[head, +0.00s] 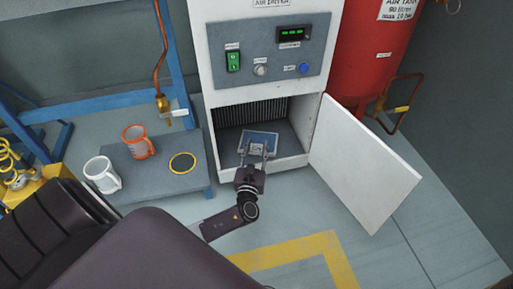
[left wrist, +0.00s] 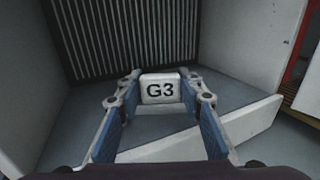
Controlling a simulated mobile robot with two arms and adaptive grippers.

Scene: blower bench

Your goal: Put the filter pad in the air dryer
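The air dryer (head: 208,70) is a white cabinet with its door (head: 362,165) swung open to the right. Its lower compartment has a ribbed back wall, also seen in the left wrist view (left wrist: 130,38). My left gripper (head: 258,150) reaches into the opening. Its fingertips close on both sides of a white block marked G3 (left wrist: 160,88), which appears to be the end of the filter pad. The pad (head: 261,138) shows blue-grey in the head view, inside the compartment above its floor; whether it touches the floor I cannot tell. My right gripper is out of view.
A red air tank (head: 375,50) stands behind the door. The floor in front is clear, with a yellow line (head: 290,252).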

